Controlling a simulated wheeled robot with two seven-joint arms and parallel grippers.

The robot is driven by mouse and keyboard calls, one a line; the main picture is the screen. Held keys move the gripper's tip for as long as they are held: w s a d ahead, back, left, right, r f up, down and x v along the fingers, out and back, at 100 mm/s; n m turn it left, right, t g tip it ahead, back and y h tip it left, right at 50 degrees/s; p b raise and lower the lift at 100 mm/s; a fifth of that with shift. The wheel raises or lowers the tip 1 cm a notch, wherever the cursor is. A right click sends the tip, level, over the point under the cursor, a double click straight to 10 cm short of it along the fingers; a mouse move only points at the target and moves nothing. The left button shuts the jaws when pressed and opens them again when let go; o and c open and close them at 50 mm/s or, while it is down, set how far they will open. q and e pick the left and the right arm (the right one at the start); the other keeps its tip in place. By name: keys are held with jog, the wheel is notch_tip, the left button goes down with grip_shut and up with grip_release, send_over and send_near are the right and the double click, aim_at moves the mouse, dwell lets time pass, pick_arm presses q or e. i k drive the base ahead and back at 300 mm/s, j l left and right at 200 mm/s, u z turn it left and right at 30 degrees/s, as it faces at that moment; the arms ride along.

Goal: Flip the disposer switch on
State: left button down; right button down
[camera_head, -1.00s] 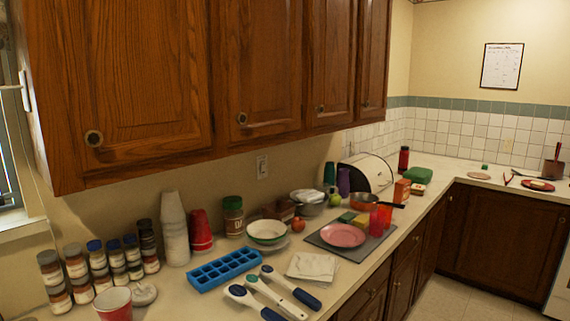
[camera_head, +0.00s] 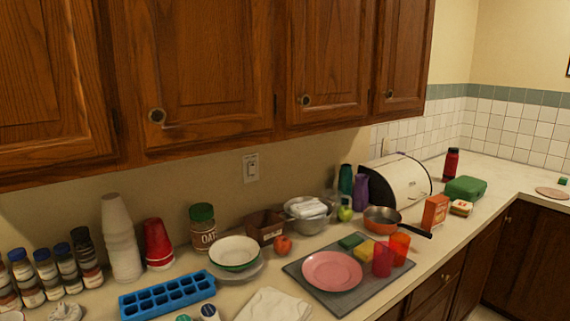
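A light switch plate (camera_head: 250,168) is on the wall under the upper cabinets, above the counter and behind the oats jar and brown box. It is small in the view, and I cannot tell whether its switch is up or down. Neither of my grippers shows in the head view.
Below the plate the counter holds an oats jar (camera_head: 203,227), white bowl (camera_head: 234,252), brown box (camera_head: 265,227), red cups (camera_head: 158,244), white cup stack (camera_head: 121,240) and blue ice tray (camera_head: 167,297). A pink plate (camera_head: 332,270) lies on a grey mat (camera_head: 350,297). Upper cabinets (camera_head: 200,70) overhang.

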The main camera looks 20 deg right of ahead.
aim_at(251, 166)
jog(key=i+l, duration=0.1)
jog(key=l, duration=0.65)
jog(key=i+l, duration=0.15)
jog(key=l, duration=0.2)
jog(key=i+l, duration=0.1)
jog(key=l, duration=0.3)
